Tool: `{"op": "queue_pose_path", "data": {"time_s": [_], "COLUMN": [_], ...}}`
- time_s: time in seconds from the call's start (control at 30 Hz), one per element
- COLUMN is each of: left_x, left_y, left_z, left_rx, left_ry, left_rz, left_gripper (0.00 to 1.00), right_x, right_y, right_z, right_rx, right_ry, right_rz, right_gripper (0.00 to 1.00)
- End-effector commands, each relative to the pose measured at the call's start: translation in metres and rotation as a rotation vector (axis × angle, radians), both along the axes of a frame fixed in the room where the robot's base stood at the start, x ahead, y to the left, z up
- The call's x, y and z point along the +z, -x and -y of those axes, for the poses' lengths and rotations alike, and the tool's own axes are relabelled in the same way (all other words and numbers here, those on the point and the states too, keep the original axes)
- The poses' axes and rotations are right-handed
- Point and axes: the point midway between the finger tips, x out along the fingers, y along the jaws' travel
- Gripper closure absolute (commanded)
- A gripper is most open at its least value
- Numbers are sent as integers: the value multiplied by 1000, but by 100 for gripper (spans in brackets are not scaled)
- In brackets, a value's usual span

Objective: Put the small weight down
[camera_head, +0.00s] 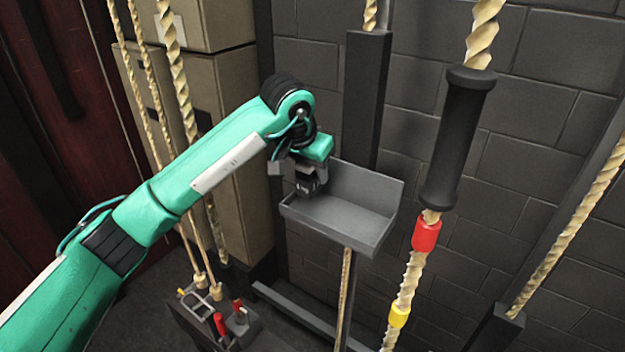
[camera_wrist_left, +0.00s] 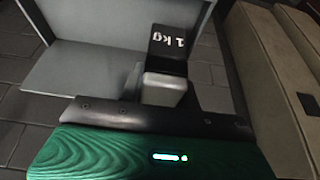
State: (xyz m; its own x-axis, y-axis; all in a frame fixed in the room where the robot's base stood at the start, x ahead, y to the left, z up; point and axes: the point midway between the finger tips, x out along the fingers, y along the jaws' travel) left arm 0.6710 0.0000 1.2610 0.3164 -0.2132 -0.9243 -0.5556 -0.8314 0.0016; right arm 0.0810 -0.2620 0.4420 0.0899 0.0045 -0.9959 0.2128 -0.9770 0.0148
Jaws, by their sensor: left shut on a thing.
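In the head view the gripper hangs at the left end of a grey tray (camera_head: 345,216) on a dark post. The tray also shows in the left wrist view (camera_wrist_left: 85,75), beside the weight. I cannot tell whether the weight touches the tray. My right gripper is not in view.
A thick rope with a black sleeve (camera_head: 458,135), a red band (camera_head: 426,236) and a yellow band hangs right of the tray. More ropes and tan boxes (camera_head: 232,150) stand at the left. A box with red handles (camera_head: 225,325) is below. The tray's right part is empty.

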Motion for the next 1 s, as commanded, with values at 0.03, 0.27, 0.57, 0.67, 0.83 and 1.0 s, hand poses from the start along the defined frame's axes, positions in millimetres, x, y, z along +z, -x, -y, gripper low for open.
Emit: {"op": "queue_pose_path", "data": {"time_s": [0.03, 0.27, 0.57, 0.67, 0.83, 1.0], "left_x": [1, -22, -36, -36, -38, -40], "left_y": [0, 0, 0, 0, 0, 0], "left_z": [0, 0, 1, 1, 0, 0], "left_rx": [0, 0, -1, -1, -1, -1], "left_ry": [3, 1, 2, 2, 2, -1], "left_rz": [3, 0, 4, 4, 5, 1], "left_gripper": [100, 100, 100, 100, 100, 58], "right_x": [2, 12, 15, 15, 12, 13], "right_y": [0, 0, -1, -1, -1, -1], "right_z": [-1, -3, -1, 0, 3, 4], "right_rx": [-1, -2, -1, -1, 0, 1], "right_ry": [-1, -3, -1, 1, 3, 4], "right_rz": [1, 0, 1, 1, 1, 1], "right_gripper": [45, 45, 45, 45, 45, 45]}}
